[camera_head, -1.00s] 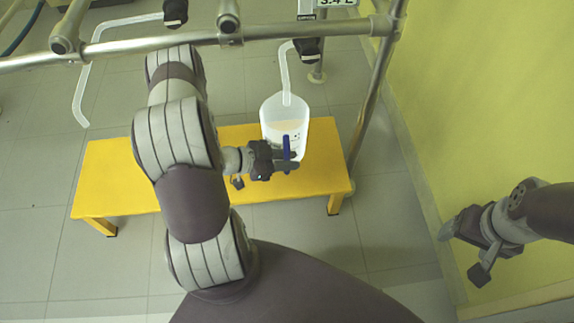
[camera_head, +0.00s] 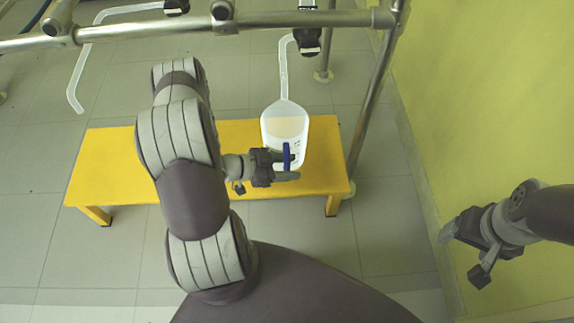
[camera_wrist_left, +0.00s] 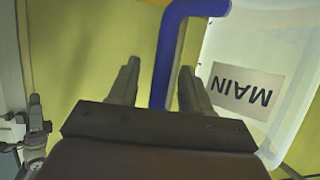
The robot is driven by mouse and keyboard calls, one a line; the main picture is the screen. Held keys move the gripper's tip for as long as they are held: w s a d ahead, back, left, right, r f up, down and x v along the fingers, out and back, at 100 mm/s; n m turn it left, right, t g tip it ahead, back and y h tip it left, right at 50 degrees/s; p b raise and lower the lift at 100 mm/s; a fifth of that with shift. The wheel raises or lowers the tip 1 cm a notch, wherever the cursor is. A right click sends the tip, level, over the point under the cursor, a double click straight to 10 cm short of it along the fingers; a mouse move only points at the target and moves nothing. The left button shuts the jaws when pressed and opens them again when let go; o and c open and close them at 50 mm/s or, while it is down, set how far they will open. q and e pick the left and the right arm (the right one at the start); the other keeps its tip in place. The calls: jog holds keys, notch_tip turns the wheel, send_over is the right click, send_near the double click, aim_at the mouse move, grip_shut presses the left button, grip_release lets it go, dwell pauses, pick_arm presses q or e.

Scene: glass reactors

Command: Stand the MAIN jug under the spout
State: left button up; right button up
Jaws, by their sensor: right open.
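The MAIN jug (camera_head: 285,128) is translucent, with pale liquid showing inside and a blue handle (camera_head: 286,156). Its label reads MAIN, upside down, in the left wrist view (camera_wrist_left: 248,92). My left gripper (camera_head: 283,177) is shut on the blue handle, with one finger on each side of it in the left wrist view (camera_wrist_left: 160,88). The white spout tube (camera_head: 283,75) comes down to the jug's mouth. The jug appears over the yellow bench (camera_head: 230,135); I cannot tell whether its base touches. My right gripper (camera_head: 457,250) is open and empty at the right.
A metal rail (camera_head: 150,32) crosses above the bench, with a post (camera_head: 375,105) to the right of the jug. Another white tube (camera_head: 80,75) hangs at the left. A yellow-green wall (camera_head: 480,110) stands at the right. The bench is bare right of the jug.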

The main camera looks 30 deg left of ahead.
pick_arm(q)
jog(key=shift+r, duration=0.2)
jog(key=p+v, duration=0.5)
jog(key=v, duration=0.6)
jog(key=w+a+r+y, duration=0.1)
jog(key=w+y, duration=0.1)
jog(key=w+a+r+g+y, duration=0.1)
jog(key=w+y, duration=0.1)
jog(key=w, duration=0.1)
jog(key=w+a+r+n+y, duration=0.1)
jog(key=w+a, duration=0.1)
jog(key=w, duration=0.1)
jog(key=shift+w+a+r+g+y, duration=0.1)
jog(key=shift+w+r+g+y, duration=0.1)
jog(key=shift+r+g+y, duration=0.15)
jog(key=s+d+r+n+g+y, duration=0.2)
jog(key=d+r+n+g+y, duration=0.3)
jog(key=d+r, duration=0.6)
jog(key=s+d+r+n+p, duration=0.1)
jog(key=s+d+r+p, duration=0.1)
jog(key=s+d, duration=0.3)
jog(key=s+d+r+n+g+p, duration=0.1)
jog(key=s+d, duration=0.5)
jog(key=s, duration=0.6)
jog(key=r+n+p, duration=0.1)
jog(key=p, duration=0.1)
jog(key=shift+r+h+p, duration=0.3)
jog(key=shift+h, duration=0.05)
